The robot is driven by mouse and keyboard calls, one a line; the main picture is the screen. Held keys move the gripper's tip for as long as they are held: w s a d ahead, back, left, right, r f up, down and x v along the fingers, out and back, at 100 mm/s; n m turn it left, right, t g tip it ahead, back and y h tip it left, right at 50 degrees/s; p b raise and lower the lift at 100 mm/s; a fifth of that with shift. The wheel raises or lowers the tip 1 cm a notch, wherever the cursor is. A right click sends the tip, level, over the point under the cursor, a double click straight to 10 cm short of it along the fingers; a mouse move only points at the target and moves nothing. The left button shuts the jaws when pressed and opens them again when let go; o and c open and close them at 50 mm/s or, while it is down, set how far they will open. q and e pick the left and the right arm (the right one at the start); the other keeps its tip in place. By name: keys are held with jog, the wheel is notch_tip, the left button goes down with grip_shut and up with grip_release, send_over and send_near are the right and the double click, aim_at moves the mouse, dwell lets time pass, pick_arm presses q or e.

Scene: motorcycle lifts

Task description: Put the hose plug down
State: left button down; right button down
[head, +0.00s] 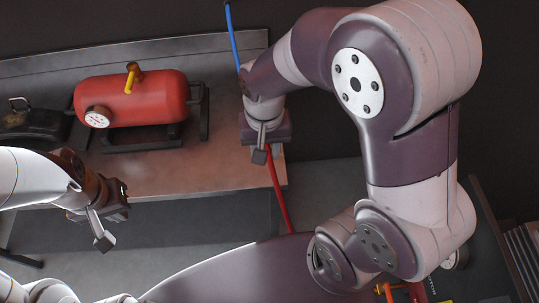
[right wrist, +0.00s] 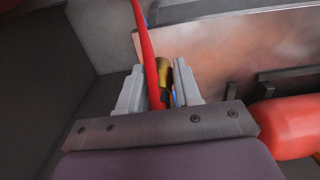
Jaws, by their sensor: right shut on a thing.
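The hose plug (right wrist: 163,76) shows in the right wrist view as a brass-coloured piece between the fingers of my right gripper (right wrist: 160,88). A red hose (right wrist: 145,40) runs up beside it. In the head view my right gripper (head: 260,152) is over the right end of the bench, with the red hose (head: 278,195) hanging below it. The plug itself is hidden in the head view. My left gripper (head: 105,225) is at the lower left, in front of the bench. It holds nothing that I can see, and its finger gap is unclear.
A red air tank (head: 150,95) with a gauge and brass fitting stands on the metal bench (head: 210,160). A black item (head: 28,122) lies left of it. A blue hose (head: 232,38) hangs behind my right arm. The bench top right of the tank looks clear.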

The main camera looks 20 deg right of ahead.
jog(key=p, duration=0.2)
send_over(244, 149)
jog(key=f, duration=0.7)
jog(key=shift+s, duration=0.2)
jog(key=shift+w+f, duration=0.1)
jog(key=shift+f, duration=0.3)
notch_tip(244, 149, down, 3)
jog(key=shift+a+r, duration=0.1)
jog(key=shift+a, duration=0.05)
jog(key=shift+w+f, duration=0.1)
jog(key=shift+f, duration=0.3)
jog(key=shift+f, duration=0.15)
jog(key=shift+f, duration=0.4)
jog(key=c, duration=0.8)
grip_release()
jog(key=shift+r, duration=0.15)
